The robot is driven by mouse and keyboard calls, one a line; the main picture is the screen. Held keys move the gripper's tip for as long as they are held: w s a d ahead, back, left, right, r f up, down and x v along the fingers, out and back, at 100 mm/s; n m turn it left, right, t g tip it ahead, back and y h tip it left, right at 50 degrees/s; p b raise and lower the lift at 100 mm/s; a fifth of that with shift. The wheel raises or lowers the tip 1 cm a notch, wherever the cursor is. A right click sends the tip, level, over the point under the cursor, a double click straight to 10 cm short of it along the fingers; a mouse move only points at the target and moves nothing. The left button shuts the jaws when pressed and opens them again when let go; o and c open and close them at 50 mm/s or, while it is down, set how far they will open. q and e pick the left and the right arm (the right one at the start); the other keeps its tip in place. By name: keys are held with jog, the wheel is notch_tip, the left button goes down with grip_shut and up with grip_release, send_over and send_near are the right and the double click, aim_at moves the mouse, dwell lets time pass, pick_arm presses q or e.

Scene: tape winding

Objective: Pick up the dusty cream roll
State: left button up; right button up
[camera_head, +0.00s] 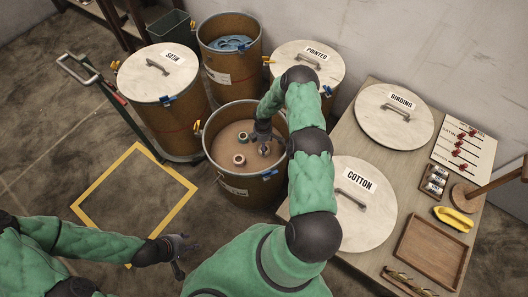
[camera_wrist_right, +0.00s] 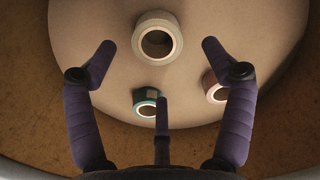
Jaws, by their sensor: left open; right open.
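The dusty cream roll (camera_wrist_right: 157,19) lies in an open drum (camera_head: 228,182), on the tan surface inside it. In the right wrist view it is at top centre, beyond my fingertips, with its round hole facing the camera. A pale roll (camera_head: 240,160) also shows in the head view, left of my right gripper (camera_head: 264,138). My right gripper reaches into the drum, open and empty, with its fingers (camera_wrist_right: 160,75) spread and apart from the cream roll. My left gripper (camera_head: 178,255) is open and empty over the floor at lower left.
A teal roll (camera_wrist_right: 146,94) and a pinkish roll (camera_wrist_right: 211,86) lie close to my right fingers. The drum wall surrounds them. Lidded drums labelled SATIN (camera_head: 160,70) and PRINTED (camera_head: 309,62) stand nearby. A table (camera_head: 425,180) at right holds lids and a wooden tray (camera_head: 430,252).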

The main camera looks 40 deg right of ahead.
jog(key=shift+f+b, duration=1.4)
jog(key=shift+f, duration=1.3)
jog(key=shift+r, duration=0.1)
jog(key=c, duration=1.1)
